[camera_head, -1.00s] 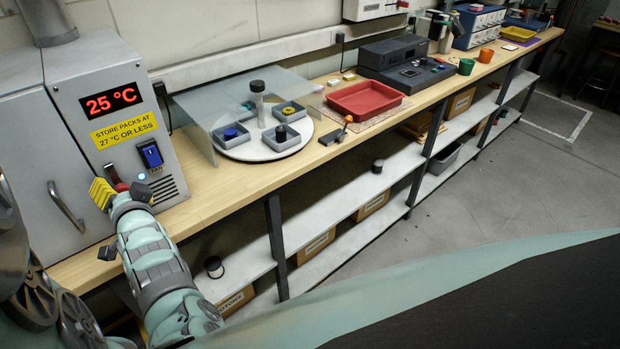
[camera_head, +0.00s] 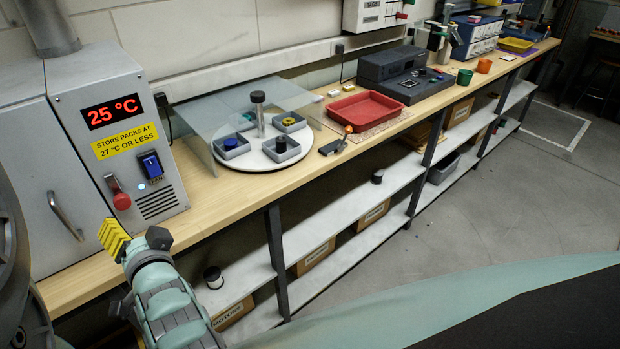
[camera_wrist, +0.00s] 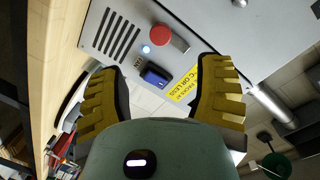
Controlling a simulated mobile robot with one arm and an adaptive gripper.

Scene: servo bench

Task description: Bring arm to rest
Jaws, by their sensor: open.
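My gripper (camera_head: 135,240) is in the lower left of the head view, in front of the grey cabinet (camera_head: 165,190). Only one yellow finger shows clearly there. In the wrist view, my gripper (camera_wrist: 160,95) has its two yellow ribbed fingers wide apart, with nothing between them. Beyond the fingertips is the cabinet face with a red knob (camera_wrist: 167,40) and a blue switch (camera_wrist: 156,74). The gripper is apart from both. In the head view the red knob (camera_head: 122,201) and the blue switch (camera_head: 151,165) are in plain sight above the gripper.
The wooden bench (camera_head: 215,205) runs to the upper right. It bears a round white turntable (camera_head: 262,160) with grey trays behind a clear shield, a red tray (camera_head: 365,110) and a dark device (camera_head: 405,75). White shelves (camera_head: 330,220) are below. The floor at right is clear.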

